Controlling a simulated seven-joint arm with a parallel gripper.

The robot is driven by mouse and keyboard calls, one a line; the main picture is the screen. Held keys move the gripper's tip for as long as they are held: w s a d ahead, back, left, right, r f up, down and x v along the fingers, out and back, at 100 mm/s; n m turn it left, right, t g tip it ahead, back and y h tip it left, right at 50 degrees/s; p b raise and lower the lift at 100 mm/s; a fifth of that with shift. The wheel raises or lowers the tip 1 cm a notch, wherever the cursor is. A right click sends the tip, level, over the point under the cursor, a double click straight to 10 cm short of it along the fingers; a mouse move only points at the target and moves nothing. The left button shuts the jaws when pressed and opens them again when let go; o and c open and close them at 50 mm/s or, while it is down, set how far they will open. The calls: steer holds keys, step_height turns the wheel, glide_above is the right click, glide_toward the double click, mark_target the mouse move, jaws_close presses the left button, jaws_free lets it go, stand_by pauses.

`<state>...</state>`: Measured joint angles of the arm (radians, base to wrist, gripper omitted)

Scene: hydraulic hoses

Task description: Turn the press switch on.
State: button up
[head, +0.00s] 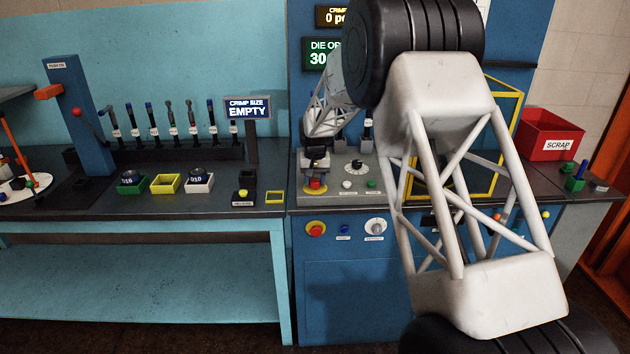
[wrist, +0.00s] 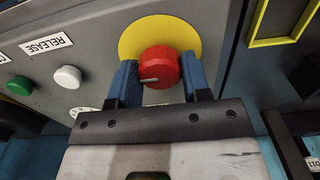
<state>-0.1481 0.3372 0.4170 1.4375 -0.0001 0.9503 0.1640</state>
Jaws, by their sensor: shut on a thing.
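The press switch is a red round knob (wrist: 158,66) on a yellow disc (wrist: 187,31), with a white pointer line toward the left in the wrist view. My gripper (wrist: 160,80) is shut on it, with one blue finger on each side of the knob. In the head view the red knob (head: 315,184) sits at the left of the grey control panel (head: 350,199), under my gripper (head: 316,172). My arm blocks part of the press behind it.
A white button (wrist: 67,77), a green button (wrist: 19,85) and a RELEASE label lie beside the knob. A second red button (head: 316,229) is on the blue cabinet front below. A yellow frame (wrist: 283,22) and a red SCRAP bin (head: 549,134) stand nearby.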

mark_target(315, 180)
steer(key=o, duration=0.9)
steer(key=shift+r, duration=3.95)
